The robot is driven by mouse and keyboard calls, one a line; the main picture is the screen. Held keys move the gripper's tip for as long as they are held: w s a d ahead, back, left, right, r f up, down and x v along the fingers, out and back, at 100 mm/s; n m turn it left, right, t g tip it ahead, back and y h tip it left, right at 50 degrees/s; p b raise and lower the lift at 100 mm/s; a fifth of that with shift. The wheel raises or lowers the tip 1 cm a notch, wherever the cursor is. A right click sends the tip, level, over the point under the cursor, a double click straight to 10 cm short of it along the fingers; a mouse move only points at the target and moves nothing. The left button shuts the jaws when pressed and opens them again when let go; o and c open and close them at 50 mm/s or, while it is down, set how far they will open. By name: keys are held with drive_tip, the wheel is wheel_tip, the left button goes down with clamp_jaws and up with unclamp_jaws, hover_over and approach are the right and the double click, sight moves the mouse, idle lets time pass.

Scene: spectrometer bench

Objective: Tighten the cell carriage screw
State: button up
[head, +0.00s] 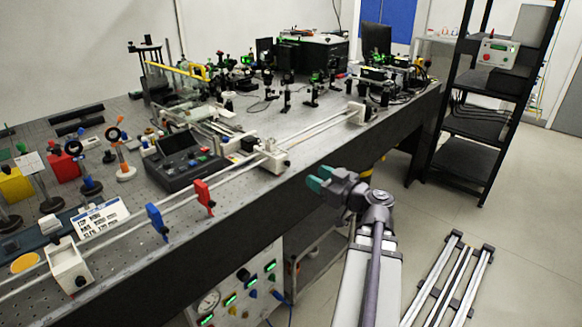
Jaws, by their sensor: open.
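My gripper (317,181), with teal fingertips, is open and empty in the head view. It hangs in front of the bench's front edge, right of and below a white carriage (272,159) on the twin rails. That carriage has a small dark knob on its front, and the gripper is apart from it. A second white block (69,268) with a dark knob sits on the rails at the front left. A third pale block (356,112) is at the rails' far end. I cannot tell for sure which one is the cell carriage, and screw detail is too small to see.
Blue (157,221) and red (204,197) clips stand on the rails (120,234). A dark control box (182,160) sits behind them. Optics crowd the bench's far end. A black shelf rack (477,125) stands right. Floor beside the bench is partly free.

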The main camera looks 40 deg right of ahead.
sight(289, 164)
drive_tip(key=w, duration=0.3)
drive_tip(key=w+a, duration=0.1)
drive_tip(key=w, duration=0.5)
drive_tip(key=shift+w+a, duration=0.2)
drive_tip(key=shift+w, duration=0.05)
clamp_jaws()
